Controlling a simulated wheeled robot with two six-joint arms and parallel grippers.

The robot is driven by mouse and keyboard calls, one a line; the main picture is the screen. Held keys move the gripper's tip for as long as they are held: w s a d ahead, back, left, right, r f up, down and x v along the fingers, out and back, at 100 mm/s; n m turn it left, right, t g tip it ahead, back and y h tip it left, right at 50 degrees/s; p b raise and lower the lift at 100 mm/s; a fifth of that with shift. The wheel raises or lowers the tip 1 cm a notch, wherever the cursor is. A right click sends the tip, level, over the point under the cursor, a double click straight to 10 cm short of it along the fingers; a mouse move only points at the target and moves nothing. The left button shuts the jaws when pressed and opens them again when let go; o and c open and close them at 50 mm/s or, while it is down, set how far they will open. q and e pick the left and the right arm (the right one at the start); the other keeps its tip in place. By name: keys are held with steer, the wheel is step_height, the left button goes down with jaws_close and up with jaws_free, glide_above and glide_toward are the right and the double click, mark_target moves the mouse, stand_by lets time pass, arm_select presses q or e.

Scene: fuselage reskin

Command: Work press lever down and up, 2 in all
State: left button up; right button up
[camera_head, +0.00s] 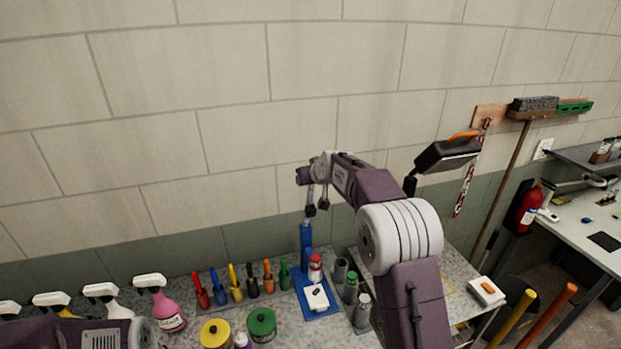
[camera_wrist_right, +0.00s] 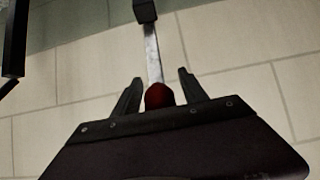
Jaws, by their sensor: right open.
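The press (camera_head: 306,245) has a blue upright column on a blue base plate at the back of the bench in the head view. In the right wrist view its lever (camera_wrist_right: 153,55) is a pale metal bar ending in a red knob (camera_wrist_right: 158,96). A black block (camera_wrist_right: 145,10) is at the bar's far end. My right gripper (camera_wrist_right: 160,76) is open, with one finger on each side of the knob and visible gaps between. My left gripper is not in view.
A red-topped container (camera_head: 315,268) and a white block (camera_head: 317,297) are at the press base. Coloured tools (camera_head: 237,283) stand left of it, with yellow (camera_head: 215,333) and green (camera_head: 261,325) tins in front. Grey-green cylinders (camera_head: 351,288) stand to its right. The wall is close behind.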

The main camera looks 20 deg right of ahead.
steer(key=shift+w, duration=0.1)
steer(key=shift+s+r, duration=0.15)
steer(key=shift+s, duration=0.05)
steer(key=b+v, duration=0.3)
steer(key=v, duration=0.5)
steer(key=shift+s, duration=0.25)
steer(key=shift+w+r, duration=0.1)
